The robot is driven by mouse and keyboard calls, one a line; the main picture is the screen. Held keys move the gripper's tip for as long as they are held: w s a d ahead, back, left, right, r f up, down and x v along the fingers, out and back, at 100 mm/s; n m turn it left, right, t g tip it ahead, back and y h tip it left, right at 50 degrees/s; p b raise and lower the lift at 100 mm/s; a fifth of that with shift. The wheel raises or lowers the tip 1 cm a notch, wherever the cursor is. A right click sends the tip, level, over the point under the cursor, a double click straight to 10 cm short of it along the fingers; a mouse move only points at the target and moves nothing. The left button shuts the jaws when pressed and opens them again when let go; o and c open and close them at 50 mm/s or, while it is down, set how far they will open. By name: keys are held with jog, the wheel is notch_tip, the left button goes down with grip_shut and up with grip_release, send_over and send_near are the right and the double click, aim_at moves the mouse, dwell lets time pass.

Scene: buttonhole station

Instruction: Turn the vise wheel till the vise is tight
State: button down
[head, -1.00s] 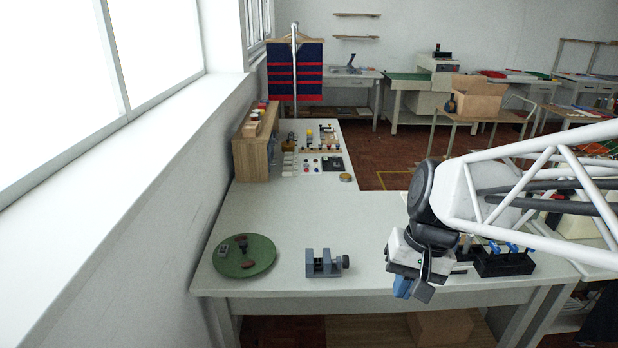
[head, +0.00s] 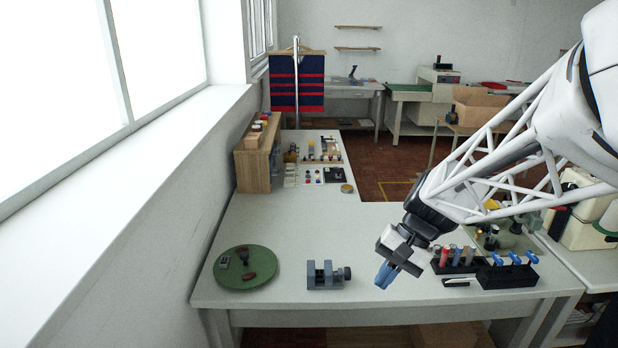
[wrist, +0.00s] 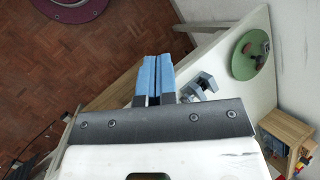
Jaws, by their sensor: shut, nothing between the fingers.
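The grey vise (head: 323,275) stands on the pale table near its front edge. Its dark wheel (head: 347,273) is on the vise's right side. My gripper (head: 384,276) is to the right of the wheel, above the table, apart from it, with its blue fingers pointing down. The fingers are shut together with nothing between them. In the wrist view the closed blue fingers (wrist: 152,76) show beside the vise (wrist: 203,84), and the wheel is partly hidden or too small to make out. The gap between the vise jaws is hard to judge.
A green round mat (head: 228,280) with small items lies left of the vise. A black rack (head: 507,275) with blue-handled tools and a holder with red and blue tubes (head: 445,258) stand to the right. A wooden shelf unit (head: 253,168) stands behind by the wall. The table's middle is clear.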

jog(key=w+d+f+m+y, duration=0.2)
jog(key=w+f+y, duration=0.2)
jog(key=w+f, duration=0.2)
jog(key=w+d+f+m+t+y, duration=0.1)
jog(key=w+d+f+m+y, duration=0.1)
jog(key=w+f, duration=0.5)
jog(key=w+d+f+m+t+y, duration=0.1)
jog(key=w+f+m+y, duration=0.2)
jog(key=w, duration=0.8)
jog(key=shift+d+f+m+y, duration=0.2)
jog(key=shift+f+y, duration=0.45)
jog(key=shift+f, duration=0.4)
jog(key=shift+d+f+m+y, duration=0.1)
jog(key=shift+d+f+y, duration=0.1)
jog(key=shift+f+y, duration=0.65)
jog(key=shift+w+d+f+t, duration=0.15)
jog(key=shift+w+f, duration=0.05)
jog(key=shift+f, duration=0.25)
jog(key=shift+w+d+f+t, duration=0.15)
jog(key=shift+w+f, duration=0.05)
jog(key=shift+f, duration=0.2)
jog(key=shift+a, duration=0.15)
